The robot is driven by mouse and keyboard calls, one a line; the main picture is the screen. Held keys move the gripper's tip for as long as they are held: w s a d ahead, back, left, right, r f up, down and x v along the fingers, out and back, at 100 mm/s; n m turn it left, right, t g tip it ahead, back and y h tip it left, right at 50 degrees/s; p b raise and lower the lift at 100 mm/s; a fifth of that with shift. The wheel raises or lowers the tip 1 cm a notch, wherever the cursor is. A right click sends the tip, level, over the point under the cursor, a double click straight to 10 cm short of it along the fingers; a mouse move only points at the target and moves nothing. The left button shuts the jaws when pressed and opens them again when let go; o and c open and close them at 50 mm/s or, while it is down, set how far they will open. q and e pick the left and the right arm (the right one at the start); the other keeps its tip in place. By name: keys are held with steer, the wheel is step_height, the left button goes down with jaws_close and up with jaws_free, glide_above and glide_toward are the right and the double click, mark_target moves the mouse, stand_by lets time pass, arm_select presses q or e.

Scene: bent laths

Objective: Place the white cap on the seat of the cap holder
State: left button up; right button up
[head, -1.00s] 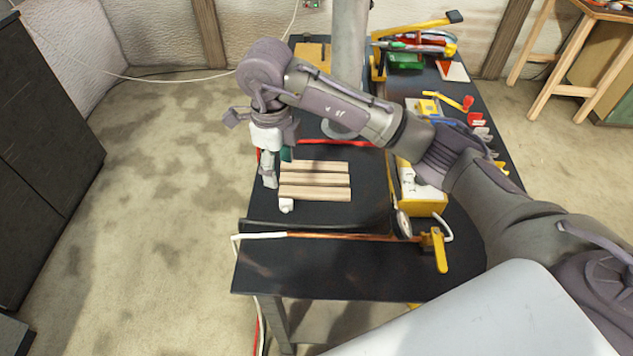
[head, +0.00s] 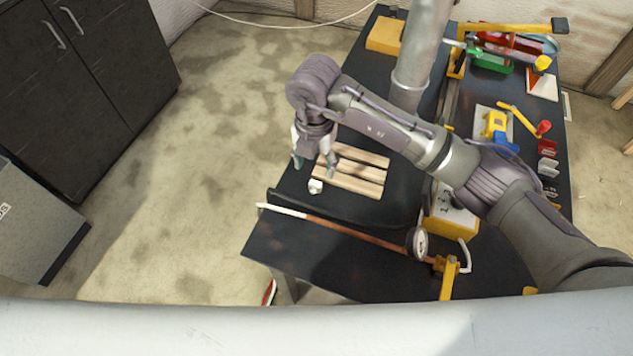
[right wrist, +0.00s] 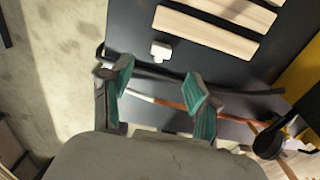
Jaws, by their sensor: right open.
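A small white piece (head: 315,186), which looks like the white cap, sits on the dark table by the front left end of the wooden laths. It also shows in the right wrist view (right wrist: 160,51), a little beyond the fingertips. My right gripper (head: 314,167) hangs over the left end of the laths, close to this piece. In the right wrist view its teal-padded fingers (right wrist: 159,82) are apart with nothing between them. I cannot make out which thing is the cap holder. My left gripper is not in view.
Several pale laths (head: 360,170) lie side by side on the dark table (head: 310,252). A black bar (head: 335,212) and a copper-coloured rod with a white end (head: 350,235) lie in front. A yellow block (head: 452,222) and coloured tools stand right.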

mark_target(315, 185)
steer(key=shift+f, duration=0.9)
steer(key=f+p, duration=0.1)
steer(key=f, duration=0.1)
steer(key=f+p, duration=0.1)
steer(key=f, duration=0.1)
steer(key=shift+s+f, duration=0.2)
steer(key=shift+f, duration=0.5)
steer(key=c, duration=0.9)
steer(key=shift+w+r, duration=0.1)
steer(key=shift+c, duration=0.2)
